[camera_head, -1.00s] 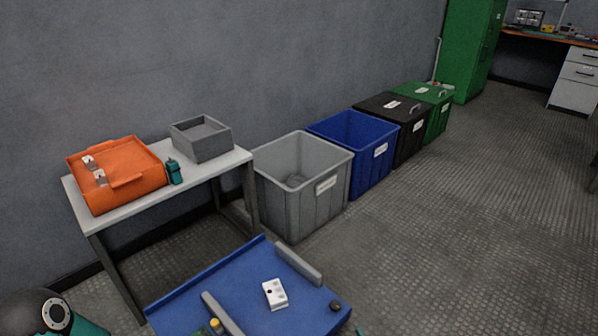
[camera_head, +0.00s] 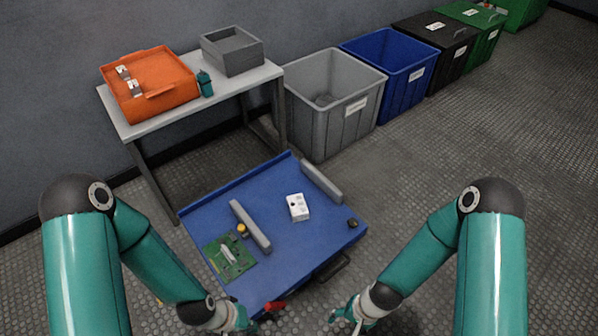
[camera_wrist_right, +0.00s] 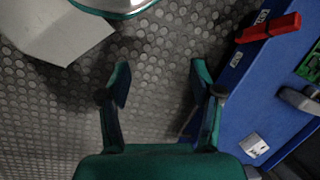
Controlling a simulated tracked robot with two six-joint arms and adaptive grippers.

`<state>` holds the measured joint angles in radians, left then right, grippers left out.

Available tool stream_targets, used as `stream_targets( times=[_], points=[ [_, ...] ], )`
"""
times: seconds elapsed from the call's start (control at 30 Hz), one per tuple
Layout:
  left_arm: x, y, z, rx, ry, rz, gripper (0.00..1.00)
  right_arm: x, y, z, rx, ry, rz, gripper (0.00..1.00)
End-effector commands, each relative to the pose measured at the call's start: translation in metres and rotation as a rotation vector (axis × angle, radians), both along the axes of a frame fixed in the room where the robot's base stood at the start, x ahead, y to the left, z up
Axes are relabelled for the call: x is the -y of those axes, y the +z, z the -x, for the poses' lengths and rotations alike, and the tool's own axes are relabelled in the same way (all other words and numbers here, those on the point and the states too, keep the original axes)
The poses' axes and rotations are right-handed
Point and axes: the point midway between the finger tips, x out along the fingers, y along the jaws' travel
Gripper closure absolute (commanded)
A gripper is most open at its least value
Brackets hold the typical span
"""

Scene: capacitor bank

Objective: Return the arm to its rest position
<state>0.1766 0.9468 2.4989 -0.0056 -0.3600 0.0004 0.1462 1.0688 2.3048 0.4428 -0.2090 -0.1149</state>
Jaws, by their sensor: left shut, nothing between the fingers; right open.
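Both my teal arms show in the head view, bent down toward the front of a blue-topped bench (camera_head: 285,235). My left gripper (camera_head: 243,322) is at the bench's near left corner, shut and empty, partly cut by the bottom edge. My right gripper (camera_head: 345,314) is off the bench's front right side, open and empty. In the right wrist view its two fingers (camera_wrist_right: 160,82) stand apart over the bare floor, with the blue bench to the right.
The bench bears a green circuit board (camera_head: 229,257), grey bars, a white box (camera_head: 298,207) and a red item (camera_head: 275,306) near my left gripper. Bins line the wall. Floor at right is clear.

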Motion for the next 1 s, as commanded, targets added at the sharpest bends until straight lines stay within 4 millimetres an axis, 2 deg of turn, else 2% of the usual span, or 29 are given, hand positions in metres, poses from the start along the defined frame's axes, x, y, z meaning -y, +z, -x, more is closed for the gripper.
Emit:
stream_targets(
  times=[0.13, 0.33, 0.4, 0.57, 0.77, 1.0],
  points=[
    [0.0, -0.005, 0.0, 0.0, 0.0, 0.0, 1.0, 0.004, 0.015, 0.007, 0.087, 0.119, -0.022, 0.35],
    [0.0, -0.009, 0.0, 0.0, 0.0, 0.0, 1.0, -0.001, 0.037, 0.016, 0.199, 0.248, -0.077, 0.35],
    [0.0, 0.018, 0.0, 0.0, 0.0, 0.0, 1.0, -0.001, 0.061, 0.015, 0.195, 0.244, -0.074, 0.35],
    [0.0, 0.05, 0.0, 0.001, 0.0, 0.0, 1.0, -0.001, 0.093, 0.015, 0.193, 0.244, -0.074, 0.35],
    [0.0, 0.104, 0.0, 0.0, 0.0, 0.0, 1.0, 0.0, 0.146, 0.015, 0.193, 0.244, -0.074, 0.35],
    [0.0, 0.195, 0.0, 0.001, 0.0, 0.0, 1.0, 0.0, 0.237, 0.015, 0.192, 0.243, -0.073, 0.35]
  ],
)
